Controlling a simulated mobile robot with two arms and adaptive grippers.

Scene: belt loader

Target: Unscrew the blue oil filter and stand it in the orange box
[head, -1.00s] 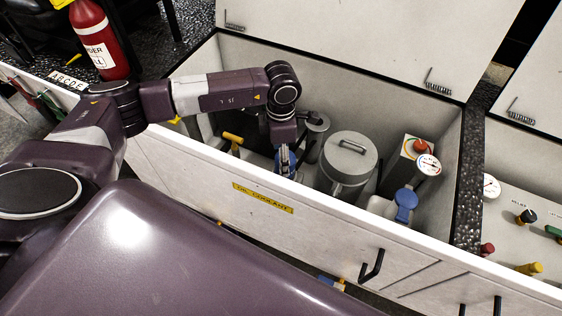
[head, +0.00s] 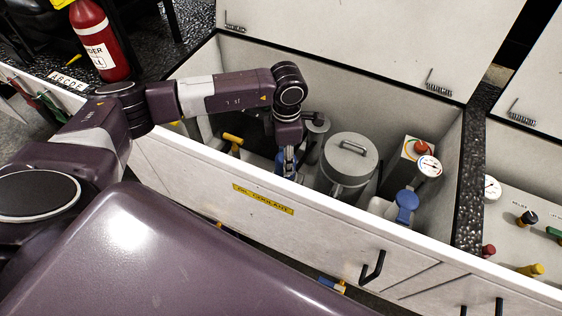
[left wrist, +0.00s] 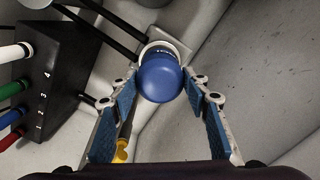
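The blue oil filter (left wrist: 160,80) shows as a round blue cap below a white collar in the left wrist view. It is centred between the fingertips of my left gripper (left wrist: 161,76). The fingers are spread wide, one at each side of the filter, with at most a thin gap; contact is unclear. In the head view the left gripper (head: 289,168) reaches down into the open compartment, in front of the blue filter (head: 281,160), which is mostly hidden. The orange box is not recognisable in these frames. My right gripper is not in view.
A grey lidded canister (head: 347,165) stands right of the left gripper. A gauge (head: 429,166) and a blue cap (head: 406,201) are farther right. A yellow handle (head: 233,140) is on the left. The compartment's front wall (head: 215,177) stands close in front.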

